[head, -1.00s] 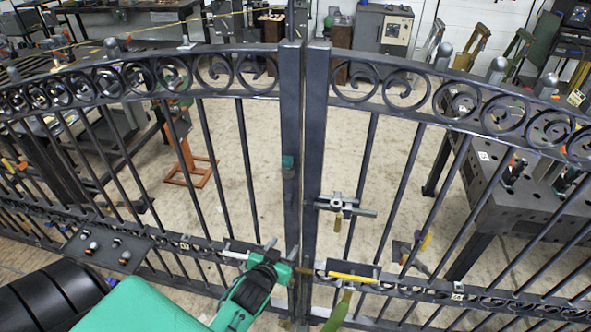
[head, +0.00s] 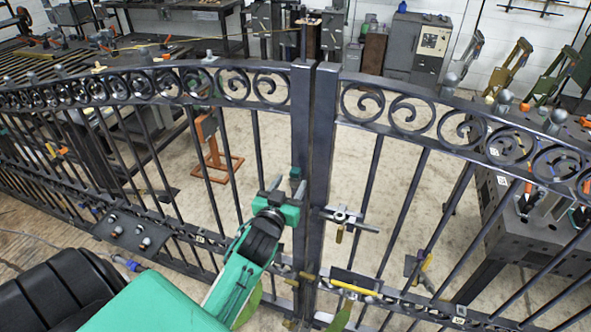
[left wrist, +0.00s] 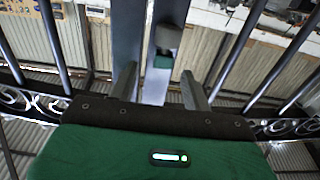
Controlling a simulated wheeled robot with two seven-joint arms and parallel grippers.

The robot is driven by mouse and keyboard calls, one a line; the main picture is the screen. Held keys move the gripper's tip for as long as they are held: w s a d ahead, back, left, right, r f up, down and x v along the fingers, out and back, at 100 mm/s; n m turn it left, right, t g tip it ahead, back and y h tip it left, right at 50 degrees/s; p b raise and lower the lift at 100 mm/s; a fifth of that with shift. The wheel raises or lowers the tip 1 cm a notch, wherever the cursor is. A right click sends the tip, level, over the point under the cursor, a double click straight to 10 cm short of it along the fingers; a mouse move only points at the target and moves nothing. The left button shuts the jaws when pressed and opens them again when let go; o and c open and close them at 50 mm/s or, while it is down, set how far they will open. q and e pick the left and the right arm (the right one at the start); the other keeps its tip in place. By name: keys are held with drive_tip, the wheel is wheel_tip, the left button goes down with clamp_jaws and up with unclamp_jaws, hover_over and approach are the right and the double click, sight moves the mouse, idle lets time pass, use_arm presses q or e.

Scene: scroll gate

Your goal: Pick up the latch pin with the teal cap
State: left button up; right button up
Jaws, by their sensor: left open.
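The latch pin with the teal cap (head: 295,173) is small and stands against the left post of the gate's meeting stiles in the head view. In the left wrist view a dark block with a teal part (left wrist: 164,60) shows between the fingertips, against the post. My left gripper (head: 287,185) is open, just in front of and slightly below the cap in the head view. Its two fingers point toward the post. In the left wrist view the fingers (left wrist: 160,76) stand apart on either side of the pin, with no contact visible. My right gripper is in neither view.
The iron gate (head: 325,130) with scrollwork and bars crosses the scene. A sliding bolt with a brass padlock (head: 339,236) sits on the right leaf. A yellow rod (head: 353,288) lies lower down. A dark plate with knobs (head: 130,235) is on the left leaf.

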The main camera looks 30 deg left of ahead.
sight(293, 174)
use_arm(q)
drive_tip(key=shift+w+a+r, duration=0.1)
drive_tip(key=shift+w+a, duration=0.05)
drive_tip(key=shift+w, duration=0.25)
drive_tip(key=p+x, duration=0.3)
drive_tip(key=x, duration=0.1)
drive_tip(key=shift+a, duration=0.15)
drive_tip(key=shift+w+a, duration=0.1)
drive_tip(key=shift+w, duration=0.35)
clamp_jaws()
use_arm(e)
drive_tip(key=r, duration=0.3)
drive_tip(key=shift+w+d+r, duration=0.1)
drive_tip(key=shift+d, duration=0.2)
